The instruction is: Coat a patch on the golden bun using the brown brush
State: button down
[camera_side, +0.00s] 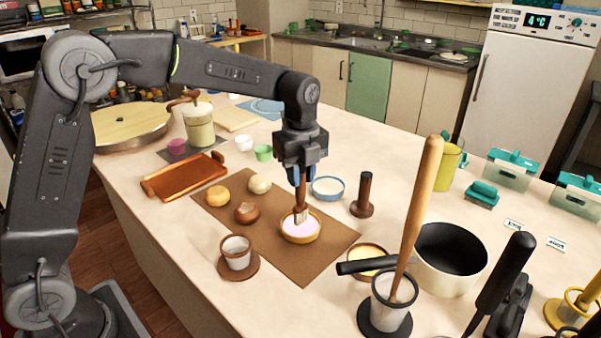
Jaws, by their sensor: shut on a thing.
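My gripper (299,178) is shut on the brown brush (300,195), which points straight down. The brush's pale bristle end is at a small yellow-rimmed bowl (301,231) holding pale pink contents; it seems to touch them, but the exact contact is hard to tell. The golden bun (217,196) lies at the left part of the brown mat (317,262), to the left of my gripper. A pale cream bun (259,183) and a darker brown bun (246,213) lie near it on the mat.
An orange-brown tray (184,178) is left of the mat. A small cup (236,252) on a brown saucer stands at its front edge. A dark brown upright tool (363,196) and a blue-rimmed bowl (328,188) are behind right. A tall wooden handle (420,190) rises at front right.

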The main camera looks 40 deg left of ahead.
jog(key=shift+f, duration=0.6)
dwell(1.1)
jog(key=shift+r, duration=3.6)
